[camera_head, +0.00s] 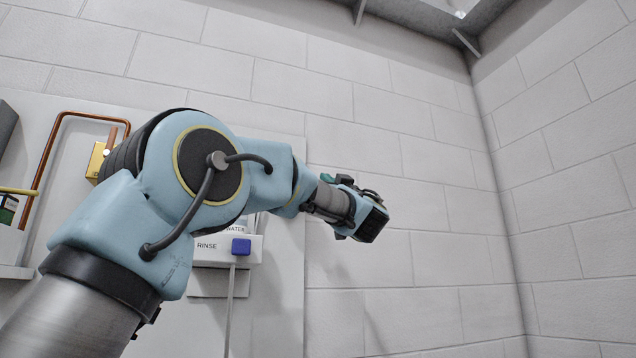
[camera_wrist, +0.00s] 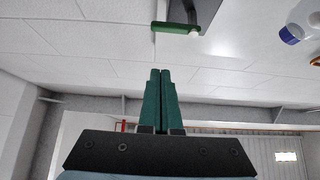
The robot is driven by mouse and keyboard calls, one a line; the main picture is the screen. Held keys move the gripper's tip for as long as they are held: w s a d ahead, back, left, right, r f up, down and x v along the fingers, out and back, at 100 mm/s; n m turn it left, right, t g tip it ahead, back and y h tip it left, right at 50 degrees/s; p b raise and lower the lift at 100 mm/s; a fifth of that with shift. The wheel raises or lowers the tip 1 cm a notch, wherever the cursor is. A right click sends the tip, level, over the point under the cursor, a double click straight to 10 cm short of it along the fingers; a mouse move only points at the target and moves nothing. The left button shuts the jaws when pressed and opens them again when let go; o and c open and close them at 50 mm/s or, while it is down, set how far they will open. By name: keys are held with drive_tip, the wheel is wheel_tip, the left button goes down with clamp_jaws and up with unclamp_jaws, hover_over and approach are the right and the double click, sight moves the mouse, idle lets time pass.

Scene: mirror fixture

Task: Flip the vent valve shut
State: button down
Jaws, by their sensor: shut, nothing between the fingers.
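In the wrist view, my gripper (camera_wrist: 160,74) shows two dark green fingers, shut together with nothing between them. A green bar-shaped lever (camera_wrist: 174,28) lies beyond the fingertips, near the top of the picture, with a visible gap between. It joins a dark grey block (camera_wrist: 208,12) at its right. It may be the vent valve's handle; no label for it is readable. In the head view, my arm covers much of the wall panel, and I cannot make out the lever or my fingertips clearly.
In the head view, a white box marked RINSE (camera_head: 210,246) has a blue button (camera_head: 241,247). A copper pipe (camera_head: 45,160) and a brass box (camera_head: 97,160) are on the left panel. The brick wall (camera_head: 420,150) to the right is bare, and a corner lies beyond.

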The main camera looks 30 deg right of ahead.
drive_tip(key=a+p+x, duration=0.1)
drive_tip(key=p+x, duration=0.6)
drive_tip(key=x, duration=0.3)
drive_tip(key=shift+d+f+p, duration=0.2)
drive_tip(key=shift+d+f, duration=0.05)
drive_tip(key=shift+f, duration=0.8)
drive_tip(key=shift+d+f+p, duration=0.15)
drive_tip(key=shift+d+f, duration=0.05)
drive_tip(key=shift+f, duration=0.85)
drive_tip(key=shift+a, duration=0.1)
